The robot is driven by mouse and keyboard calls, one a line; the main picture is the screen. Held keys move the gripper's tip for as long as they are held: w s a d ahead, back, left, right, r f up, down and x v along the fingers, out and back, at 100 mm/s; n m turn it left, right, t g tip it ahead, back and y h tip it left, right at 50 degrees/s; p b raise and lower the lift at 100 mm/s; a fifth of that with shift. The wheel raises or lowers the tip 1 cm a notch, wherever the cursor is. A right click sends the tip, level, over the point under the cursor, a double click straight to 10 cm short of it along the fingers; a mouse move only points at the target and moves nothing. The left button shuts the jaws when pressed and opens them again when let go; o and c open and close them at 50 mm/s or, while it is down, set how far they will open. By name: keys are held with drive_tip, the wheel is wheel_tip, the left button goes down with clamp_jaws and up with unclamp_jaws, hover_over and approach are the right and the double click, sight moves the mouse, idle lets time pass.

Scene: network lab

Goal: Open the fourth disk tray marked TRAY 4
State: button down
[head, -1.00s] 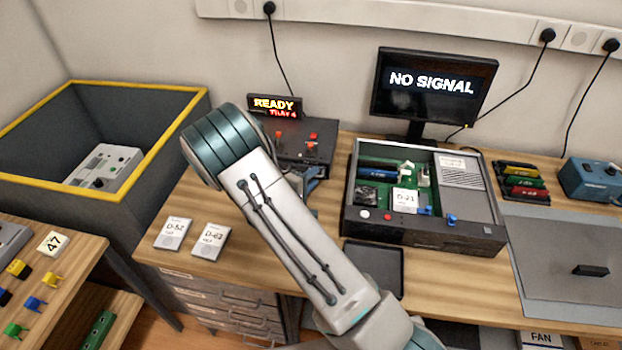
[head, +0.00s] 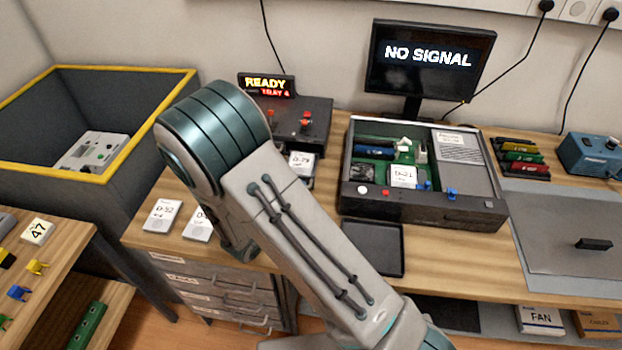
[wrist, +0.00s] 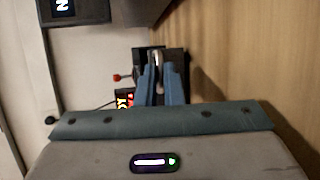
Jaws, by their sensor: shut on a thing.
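The dark disk unit (head: 318,118) stands at the back left of the bench, with red levers on top. Its sign (head: 266,86) reads READY, TRAY 4. A disk marked D-79 (head: 301,162) shows in front of the unit, apparently in a pulled-out tray mostly hidden by my arm. I cannot read a tray label. In the wrist view, my gripper (wrist: 160,75) has its blue fingers shut on a pale metal tray handle (wrist: 158,57) in front of the dark unit. In the head view my arm hides the gripper.
Disk D-52 (head: 162,215) lies at the bench's left front, with another disk partly behind my arm. An open chassis (head: 470,205) and a black tray (head: 373,248) are to the right. A yellow-rimmed bin (head: 135,148) stands left. Bench drawers are below.

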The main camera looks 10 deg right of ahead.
drive_tip(key=shift+s+a, duration=0.25)
drive_tip(key=shift+s, duration=0.45)
drive_tip(key=c, duration=1.6)
unclamp_jaws()
drive_tip(key=shift+o, duration=0.2)
drive_tip(key=b+v, duration=0.1)
drive_tip(key=v, duration=1.2)
drive_tip(key=shift+s+a, duration=0.25)
drive_tip(key=shift+s, duration=0.1)
